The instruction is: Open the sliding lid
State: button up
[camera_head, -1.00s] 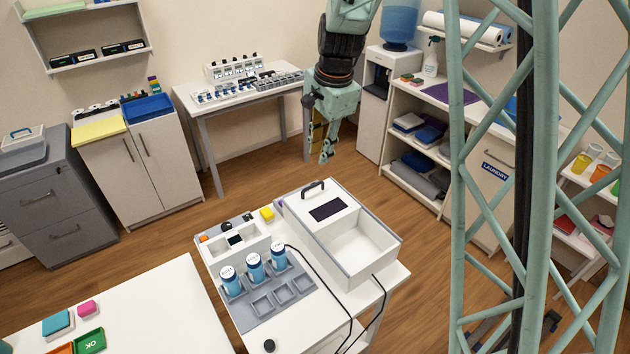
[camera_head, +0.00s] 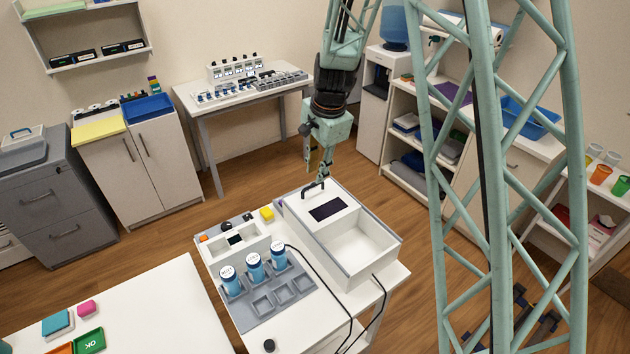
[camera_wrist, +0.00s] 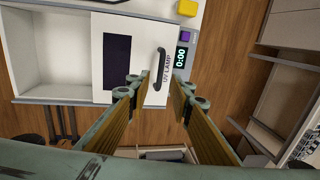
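The sliding lid (camera_head: 340,211) is a white panel with a dark window, covering the far part of a white box (camera_head: 376,262); the near part of the box is uncovered and looks empty. A black handle (camera_head: 313,187) stands at the lid's far end. My gripper (camera_head: 318,178) is just above and behind the handle. In the wrist view, the lid (camera_wrist: 118,60) and its handle (camera_wrist: 160,68) show ahead of my gripper (camera_wrist: 160,88). Its fingers are spread with a gap between them, and the handle lies beyond that gap. Contact with the handle is not visible.
A display reading 0:00 (camera_wrist: 181,58) sits beside the handle. A grey rack (camera_head: 271,298) with blue-labelled bottles (camera_head: 254,268) stands left of the box. Black cables (camera_head: 330,300) run across the table. A yellow block (camera_head: 267,214) lies near the far edge.

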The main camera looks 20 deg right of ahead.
aim_at(315, 186)
jog(key=shift+w+a+f, duration=0.1)
jog(key=shift+w+f, duration=0.15)
jog(key=shift+f, duration=0.95)
jog(key=shift+w+a+f, duration=0.1)
jog(key=shift+w+f, duration=0.1)
jog(key=shift+f, duration=1)
jog(key=shift+c, duration=0.2)
grip_shut()
